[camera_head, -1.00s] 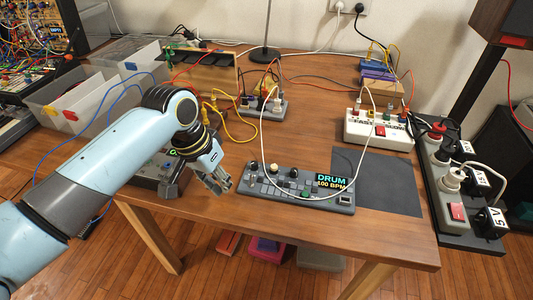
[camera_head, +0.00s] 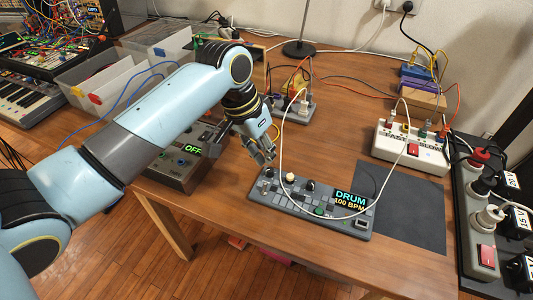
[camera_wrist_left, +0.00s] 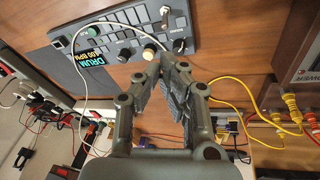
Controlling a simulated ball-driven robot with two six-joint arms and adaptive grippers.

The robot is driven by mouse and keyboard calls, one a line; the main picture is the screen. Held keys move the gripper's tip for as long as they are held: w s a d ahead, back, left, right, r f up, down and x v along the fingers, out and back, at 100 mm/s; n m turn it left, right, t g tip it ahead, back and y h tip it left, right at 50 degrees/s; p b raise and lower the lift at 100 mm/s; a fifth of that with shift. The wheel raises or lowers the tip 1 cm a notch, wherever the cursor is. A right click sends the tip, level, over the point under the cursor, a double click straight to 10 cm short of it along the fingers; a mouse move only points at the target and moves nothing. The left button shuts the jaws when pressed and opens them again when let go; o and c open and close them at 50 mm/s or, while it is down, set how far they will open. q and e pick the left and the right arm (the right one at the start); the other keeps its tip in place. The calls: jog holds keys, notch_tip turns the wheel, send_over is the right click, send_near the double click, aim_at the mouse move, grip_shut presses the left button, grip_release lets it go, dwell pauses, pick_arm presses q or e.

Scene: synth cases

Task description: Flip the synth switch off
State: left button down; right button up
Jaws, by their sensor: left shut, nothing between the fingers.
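The grey drum machine (camera_head: 285,203) lies on the wooden table with a lit "DRUM 100 BPM" display, knobs and pads. It also shows at the top of the left wrist view (camera_wrist_left: 125,30). A dark box (camera_head: 160,178) to its left, partly behind my left arm, has a green display (camera_head: 193,149) reading "OFF". My left gripper (camera_head: 265,157) is shut and empty, pointing down above the drum machine's back left corner. In the left wrist view its fingertips (camera_wrist_left: 174,62) are close to the machine's knobs; contact cannot be told. My right gripper is not in view.
A white cable loops over the drum machine. A dark mat (camera_head: 405,210) lies to the right, beside a dark socket strip (camera_head: 470,235). Clear bins (camera_head: 105,80) stand at the back left.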

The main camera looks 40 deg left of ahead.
aim_at(265, 187)
pick_arm(q)
jog(key=x, duration=0.6)
jog(key=shift+b, duration=0.4)
jog(key=shift+x, duration=0.75)
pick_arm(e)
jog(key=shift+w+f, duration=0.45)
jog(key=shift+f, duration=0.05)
pick_arm(q)
jog(key=shift+s, duration=0.1)
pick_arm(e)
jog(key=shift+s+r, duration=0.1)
pick_arm(q)
jog(key=shift+d+r+t+p, duration=0.1)
jog(key=shift+r+t+p, duration=0.05)
jog(key=shift+t+p, duration=0.2)
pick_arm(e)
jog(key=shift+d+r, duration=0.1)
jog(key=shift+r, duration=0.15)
pick_arm(q)
jog(key=shift+s, duration=0.1)
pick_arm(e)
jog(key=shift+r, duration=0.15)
